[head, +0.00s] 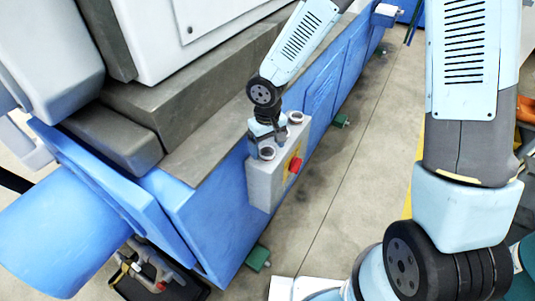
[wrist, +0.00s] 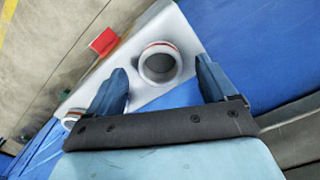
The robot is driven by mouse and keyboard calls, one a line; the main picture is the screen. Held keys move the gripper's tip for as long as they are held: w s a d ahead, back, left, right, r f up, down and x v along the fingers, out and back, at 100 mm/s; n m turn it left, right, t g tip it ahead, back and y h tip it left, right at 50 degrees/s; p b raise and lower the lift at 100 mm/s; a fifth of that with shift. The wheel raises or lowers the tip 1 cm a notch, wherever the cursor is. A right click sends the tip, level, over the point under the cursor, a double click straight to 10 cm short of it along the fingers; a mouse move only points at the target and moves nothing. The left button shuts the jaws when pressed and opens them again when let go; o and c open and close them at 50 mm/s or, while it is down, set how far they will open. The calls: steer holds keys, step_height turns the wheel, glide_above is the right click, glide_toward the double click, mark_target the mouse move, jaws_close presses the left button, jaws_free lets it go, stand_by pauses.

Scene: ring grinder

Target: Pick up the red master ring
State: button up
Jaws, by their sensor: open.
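A pale ring with a thin reddish line on its rim (wrist: 160,45) stands on top of a grey box in the wrist view, around a dark hole. My gripper (wrist: 162,66) is open, one finger on each side of this ring in the picture; contact cannot be told. A second, similar ring (wrist: 71,118) lies to the left, partly hidden by a finger. In the head view my gripper (head: 267,141) is low over the box top, among a nearer ring (head: 267,153) and a farther ring (head: 296,117). Which is the red master ring is not clear.
The grey box (head: 262,187) carries a red button (head: 295,164) on a yellow plate, also visible in the wrist view (wrist: 103,41). The box is mounted on the blue machine side (head: 220,225). A grey ledge (head: 200,147) runs behind it. The floor (head: 335,205) right of it is open.

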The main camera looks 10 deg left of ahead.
steer(key=shift+f, duration=0.95)
steer(key=shift+c, duration=0.5)
steer(key=c, duration=1.2)
steer(key=shift+r, duration=0.15)
